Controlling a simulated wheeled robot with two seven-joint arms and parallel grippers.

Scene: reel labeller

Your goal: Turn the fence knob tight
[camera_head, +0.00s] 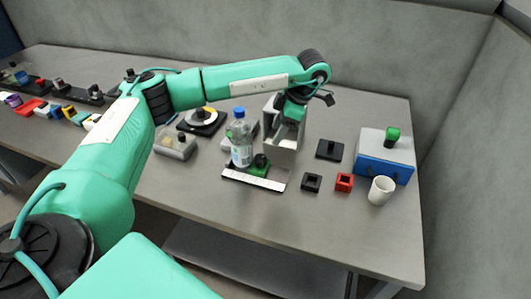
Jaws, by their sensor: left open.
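A black knob (261,160) sits on a green block (259,170) on a white ruled plate (257,179) at the front middle of the table; I take it for the fence knob. My left arm reaches over the table from the left and bends down at the wrist. My left gripper (286,128) is open, at the grey upright housing (269,135), behind and to the right of the knob and apart from it. Its fingertips are small and partly lost against the housing. My right gripper is out of view.
A clear bottle with a blue cap (240,150) stands close left of the knob. Black (311,183) and red (344,182) square blocks, a white cup (381,190) and a blue box with a green knob (386,155) are to the right. The front table strip is clear.

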